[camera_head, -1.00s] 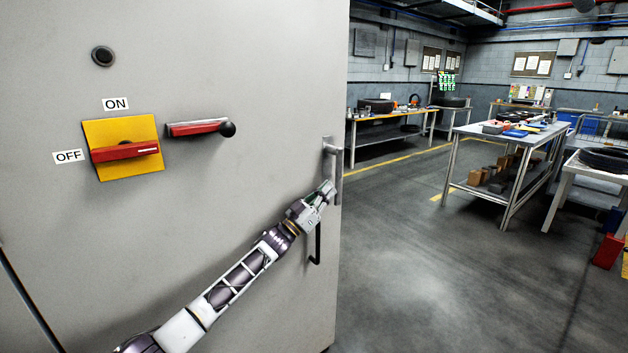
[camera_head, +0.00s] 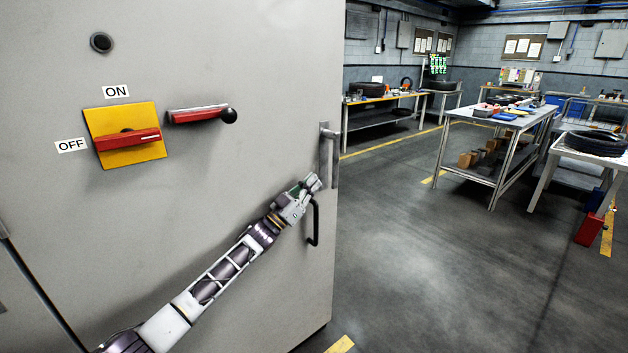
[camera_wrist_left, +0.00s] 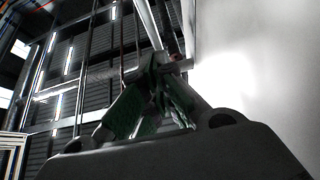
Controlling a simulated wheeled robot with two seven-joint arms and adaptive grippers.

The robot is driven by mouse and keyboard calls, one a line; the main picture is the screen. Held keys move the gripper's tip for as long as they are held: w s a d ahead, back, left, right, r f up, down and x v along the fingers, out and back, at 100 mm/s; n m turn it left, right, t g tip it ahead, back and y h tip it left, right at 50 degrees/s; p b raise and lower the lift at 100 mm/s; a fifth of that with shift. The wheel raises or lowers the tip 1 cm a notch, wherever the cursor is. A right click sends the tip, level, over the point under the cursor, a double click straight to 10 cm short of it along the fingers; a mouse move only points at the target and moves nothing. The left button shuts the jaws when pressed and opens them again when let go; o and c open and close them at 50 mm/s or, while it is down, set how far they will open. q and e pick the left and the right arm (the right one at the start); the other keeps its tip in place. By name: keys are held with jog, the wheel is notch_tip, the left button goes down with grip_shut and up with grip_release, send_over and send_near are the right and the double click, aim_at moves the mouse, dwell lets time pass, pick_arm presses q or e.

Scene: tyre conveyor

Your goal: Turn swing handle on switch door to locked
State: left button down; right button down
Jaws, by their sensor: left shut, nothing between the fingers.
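The grey switch door (camera_head: 230,220) fills the left half of the head view. The silver swing handle (camera_head: 331,155) is at the door's right edge, its lever pointing down. A black pull handle (camera_head: 315,222) sits below it. My left gripper (camera_head: 314,182) is just left of the swing handle's lower end and above the black handle, with a small gap to the lever in the picture. It is shut and empty. My right gripper is not in view.
The door carries a red switch (camera_head: 128,140) on a yellow plate, pointing toward OFF, and a red lever with a black knob (camera_head: 200,114). To the right is open floor (camera_head: 400,260), with a metal workbench (camera_head: 497,128) and a table bearing a tyre (camera_head: 597,143) beyond.

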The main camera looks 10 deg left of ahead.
pick_arm(q)
jog(key=f+v, duration=0.1)
jog(key=v, duration=0.7)
jog(key=shift+w+d+f, duration=0.25)
jog(key=shift+w+d, duration=0.05)
jog(key=shift+w, duration=0.1)
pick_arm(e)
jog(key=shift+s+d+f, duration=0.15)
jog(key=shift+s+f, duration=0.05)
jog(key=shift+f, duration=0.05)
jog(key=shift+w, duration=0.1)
